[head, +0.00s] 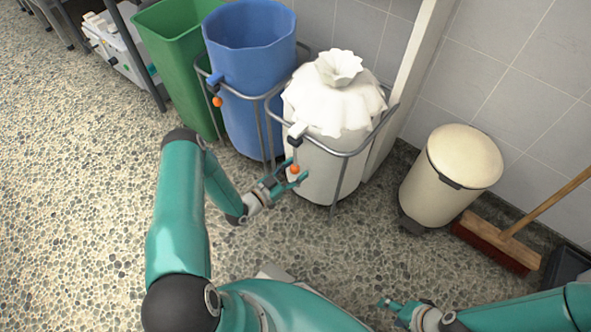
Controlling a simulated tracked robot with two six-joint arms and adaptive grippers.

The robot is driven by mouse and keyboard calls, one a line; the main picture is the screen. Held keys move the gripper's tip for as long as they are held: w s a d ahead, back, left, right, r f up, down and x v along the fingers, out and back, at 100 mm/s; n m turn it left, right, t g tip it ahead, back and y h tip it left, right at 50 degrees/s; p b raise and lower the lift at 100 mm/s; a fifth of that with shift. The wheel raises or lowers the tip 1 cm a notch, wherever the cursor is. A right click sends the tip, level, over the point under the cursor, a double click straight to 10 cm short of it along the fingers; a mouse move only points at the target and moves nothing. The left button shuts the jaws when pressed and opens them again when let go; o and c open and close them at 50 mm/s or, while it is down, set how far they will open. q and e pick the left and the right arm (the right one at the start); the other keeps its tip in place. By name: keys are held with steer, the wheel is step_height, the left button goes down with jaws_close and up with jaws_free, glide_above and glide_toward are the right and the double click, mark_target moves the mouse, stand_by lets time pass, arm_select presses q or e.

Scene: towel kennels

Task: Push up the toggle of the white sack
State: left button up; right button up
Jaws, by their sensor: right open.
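The white sack (310,165) stands upright in a grey metal frame, with its gathered top bunched into a ruffle. At its front rim is a small white and dark fitting (297,131), with a cord hanging down to an orange ball (294,169). My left gripper (295,172) is at the orange ball, with its fingers on either side of it in the picture. I cannot tell whether they touch or grip it. My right gripper (386,303) is open and empty, low in the picture and well away from the sack.
An open blue sack (252,95) with its own orange ball (217,101) stands left of the white sack, beside a green bin (172,45). A cream pedal bin (445,175) and a broom (500,242) are at right.

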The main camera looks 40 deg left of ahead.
arm_select(q)
steer(key=v, duration=1.2)
stand_by(0.4)
